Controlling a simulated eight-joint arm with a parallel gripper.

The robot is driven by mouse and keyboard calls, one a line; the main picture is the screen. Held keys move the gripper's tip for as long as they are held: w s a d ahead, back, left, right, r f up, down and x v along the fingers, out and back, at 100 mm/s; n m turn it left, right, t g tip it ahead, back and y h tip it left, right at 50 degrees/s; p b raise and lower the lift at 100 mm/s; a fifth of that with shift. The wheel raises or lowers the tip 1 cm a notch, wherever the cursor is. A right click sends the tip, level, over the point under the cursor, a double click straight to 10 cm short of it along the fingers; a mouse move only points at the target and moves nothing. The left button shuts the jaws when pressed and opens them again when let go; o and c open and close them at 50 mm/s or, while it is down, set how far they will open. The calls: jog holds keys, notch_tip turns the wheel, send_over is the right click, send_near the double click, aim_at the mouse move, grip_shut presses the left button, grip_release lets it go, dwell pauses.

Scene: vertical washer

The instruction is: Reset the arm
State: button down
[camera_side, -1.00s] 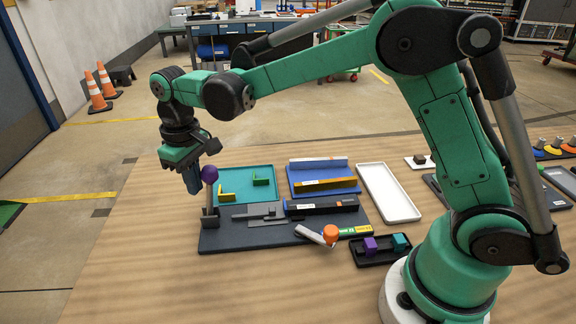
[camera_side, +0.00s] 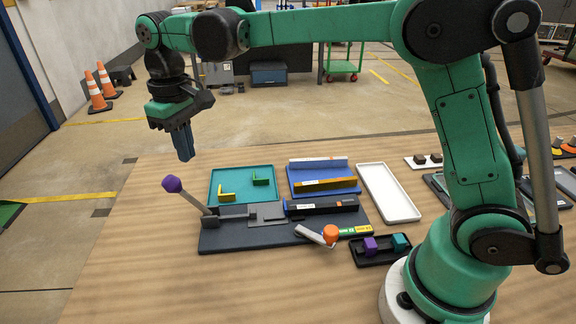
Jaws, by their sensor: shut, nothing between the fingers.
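My gripper (camera_side: 184,143) is shut and empty. It points down in the air, above and apart from the purple-knobbed lever (camera_side: 193,196). The lever leans to the left, its purple ball (camera_side: 172,184) at the upper left end. It rises from the dark base plate (camera_side: 225,239) on the wooden table. My arm is bent, with its forearm stretched level to the left across the top of the picture.
A teal tray (camera_side: 236,171) and a blue tray (camera_side: 300,171) lie behind the base plate. A white tray (camera_side: 385,205) is to their right. An orange-knobbed handle (camera_side: 330,235) and a black tray with purple and teal blocks (camera_side: 380,259) lie in front. The table's left part is clear.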

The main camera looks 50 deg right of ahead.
jog(key=shift+r, duration=0.1)
jog(key=s+d+f+m+t, duration=0.2)
jog(key=s+d+t, duration=0.5)
jog(key=s, duration=0.6)
jog(key=shift+s+d+f+m, duration=0.2)
jog(key=shift+d+m, duration=0.3)
jog(key=shift+d, duration=0.35)
